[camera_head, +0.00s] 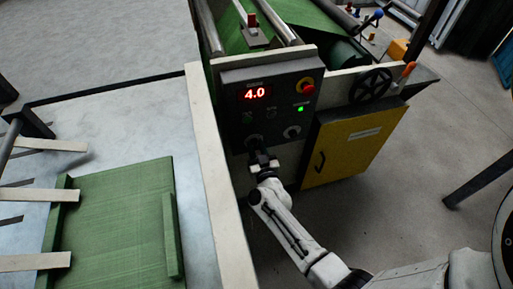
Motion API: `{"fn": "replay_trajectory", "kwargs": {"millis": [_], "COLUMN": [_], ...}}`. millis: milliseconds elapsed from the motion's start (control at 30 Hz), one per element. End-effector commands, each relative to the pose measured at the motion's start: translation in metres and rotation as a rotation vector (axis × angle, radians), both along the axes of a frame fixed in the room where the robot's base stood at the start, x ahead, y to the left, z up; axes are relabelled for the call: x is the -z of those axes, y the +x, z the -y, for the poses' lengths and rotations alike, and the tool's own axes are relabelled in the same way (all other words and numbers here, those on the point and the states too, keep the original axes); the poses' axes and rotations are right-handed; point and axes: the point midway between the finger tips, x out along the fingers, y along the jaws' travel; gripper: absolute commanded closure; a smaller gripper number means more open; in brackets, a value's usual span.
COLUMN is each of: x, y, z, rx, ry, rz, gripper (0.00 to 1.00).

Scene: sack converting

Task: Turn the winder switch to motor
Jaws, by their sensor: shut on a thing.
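The dark control panel (268,100) is on the front of the machine. A round rotary switch (292,132) is at the panel's lower right, free of my gripper. My gripper (257,150) is at the panel's lower left, shut on a second switch knob there, which the jaws mostly hide. Labels and the knob's pointing direction are too small to read.
A yellow cabinet door (350,143) and a black handwheel (371,86) are right of the panel. A pale rail (218,180) runs close along my arm's left side. Green sacking (120,225) lies on the table at left. Open floor (410,165) is at the right.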

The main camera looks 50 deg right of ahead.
Motion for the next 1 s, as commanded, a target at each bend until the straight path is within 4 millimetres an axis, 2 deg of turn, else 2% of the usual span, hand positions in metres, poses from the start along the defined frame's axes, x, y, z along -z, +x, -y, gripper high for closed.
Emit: {"fn": "replay_trajectory", "kwargs": {"millis": [67, 467, 1000], "x": [0.0000, 0.0004, 0.0013], "y": [-0.0001, 0.0002, -0.0007], "z": [-0.0002, -0.0013, -0.0008], "rx": [0.000, -0.003, -0.002], "ry": [0.000, 0.068, 0.426], "rz": [0.000, 0.046, 0.286], "gripper": [1.00, 1.00, 1.00]}}
